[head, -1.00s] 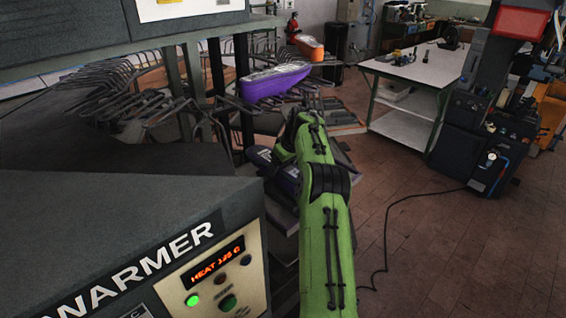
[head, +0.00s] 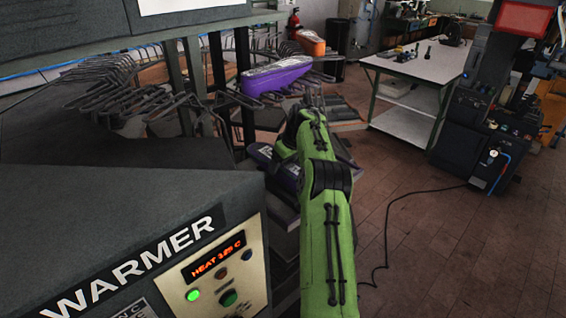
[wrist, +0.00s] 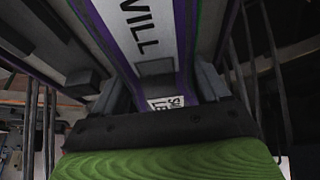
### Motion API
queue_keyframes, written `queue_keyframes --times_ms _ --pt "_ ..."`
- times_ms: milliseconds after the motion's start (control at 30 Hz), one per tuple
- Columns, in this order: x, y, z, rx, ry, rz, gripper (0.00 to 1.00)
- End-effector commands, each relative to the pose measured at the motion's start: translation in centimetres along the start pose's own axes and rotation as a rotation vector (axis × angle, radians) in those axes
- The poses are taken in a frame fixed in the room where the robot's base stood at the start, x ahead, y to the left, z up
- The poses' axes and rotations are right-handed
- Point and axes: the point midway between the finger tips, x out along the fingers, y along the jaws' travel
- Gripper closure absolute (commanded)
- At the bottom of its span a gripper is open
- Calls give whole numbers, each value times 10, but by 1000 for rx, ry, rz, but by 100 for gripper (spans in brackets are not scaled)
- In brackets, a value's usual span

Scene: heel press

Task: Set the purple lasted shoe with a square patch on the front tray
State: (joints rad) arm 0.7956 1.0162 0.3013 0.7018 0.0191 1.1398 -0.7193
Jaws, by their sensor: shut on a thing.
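A bright purple shoe with a silvery top (head: 277,77) lies at the rack, beyond the end of my green arm in the head view. No square patch can be made out on it there. My gripper (wrist: 160,92) is shut on a purple-edged thing with a pale face (wrist: 143,35). That face bears large lettering and a dark square. Only part of it shows, so I cannot tell its whole shape. In the head view my arm hides the gripper's fingers. I cannot make out the front tray for sure.
The warmer (head: 90,220) fills the lower left. Dark wire hooks (head: 110,85) stand above and behind it. An orange shoe (head: 310,42) lies farther back. A white-topped table (head: 420,65) and a dark machine (head: 480,130) stand at the right. A cable crosses open floor (head: 420,260).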

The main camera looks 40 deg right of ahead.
Motion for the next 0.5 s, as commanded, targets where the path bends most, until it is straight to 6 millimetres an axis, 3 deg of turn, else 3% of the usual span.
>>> queue_keyframes --times_ms 500 --pt "6 0 2 -1 3 2 84"
